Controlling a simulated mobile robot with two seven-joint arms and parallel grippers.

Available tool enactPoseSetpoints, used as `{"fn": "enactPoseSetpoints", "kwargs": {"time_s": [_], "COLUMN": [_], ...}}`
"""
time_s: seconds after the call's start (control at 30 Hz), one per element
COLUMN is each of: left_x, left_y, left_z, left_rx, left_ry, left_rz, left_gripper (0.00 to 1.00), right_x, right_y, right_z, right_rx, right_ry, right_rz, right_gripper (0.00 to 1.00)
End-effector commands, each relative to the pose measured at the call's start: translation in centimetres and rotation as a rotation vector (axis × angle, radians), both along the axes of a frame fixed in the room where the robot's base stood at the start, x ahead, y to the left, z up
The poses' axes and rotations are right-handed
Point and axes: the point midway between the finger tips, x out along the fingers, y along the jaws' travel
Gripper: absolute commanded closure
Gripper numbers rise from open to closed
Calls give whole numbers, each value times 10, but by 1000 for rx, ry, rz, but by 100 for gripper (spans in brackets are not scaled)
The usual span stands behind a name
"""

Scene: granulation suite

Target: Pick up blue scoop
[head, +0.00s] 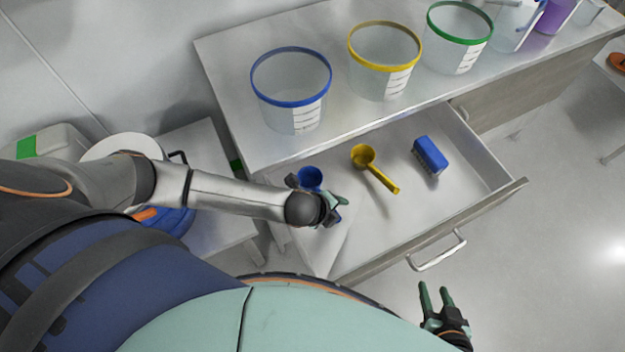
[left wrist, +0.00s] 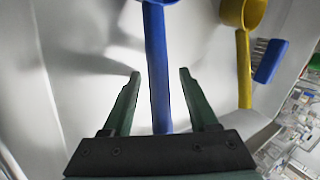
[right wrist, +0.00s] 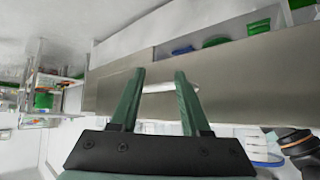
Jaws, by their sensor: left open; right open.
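The blue scoop (head: 311,178) lies in the open drawer at its left end. Its cup shows in the head view, while its handle is mostly hidden by my left gripper (head: 335,207). In the left wrist view the blue handle (left wrist: 157,70) runs between the two open fingers of my left gripper (left wrist: 158,85), with a gap on each side. My right gripper (head: 437,297) is open and empty, outside the drawer in front of it. In the right wrist view my right gripper (right wrist: 158,85) faces the drawer front.
A yellow scoop (head: 376,170) and a blue brush (head: 430,155) lie in the drawer (head: 345,262) to the right of the blue scoop. Buckets with blue (head: 291,92), yellow (head: 384,62) and green (head: 459,38) rims stand on the counter above. The drawer handle (head: 437,252) sticks out in front.

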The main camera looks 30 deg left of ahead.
Motion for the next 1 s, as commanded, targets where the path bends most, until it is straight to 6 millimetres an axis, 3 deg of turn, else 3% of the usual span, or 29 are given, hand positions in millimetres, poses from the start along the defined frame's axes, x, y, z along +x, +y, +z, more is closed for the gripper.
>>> {"fn": "enactPoseSetpoints", "kwargs": {"time_s": [0.13,0.67,1.0], "left_x": [0,0,0], "left_y": [0,0,0], "left_z": [0,1,1], "left_rx": [0,0,0], "left_ry": [0,0,0], "left_rz": [0,0,0], "left_gripper": [42,100,100], "right_x": [0,0,0], "right_y": [0,0,0], "right_z": [0,0,0], "right_rx": [1,1,1], "right_ry": [0,0,0], "right_rz": [-1,-1,-1], "right_gripper": [54,54,54]}}
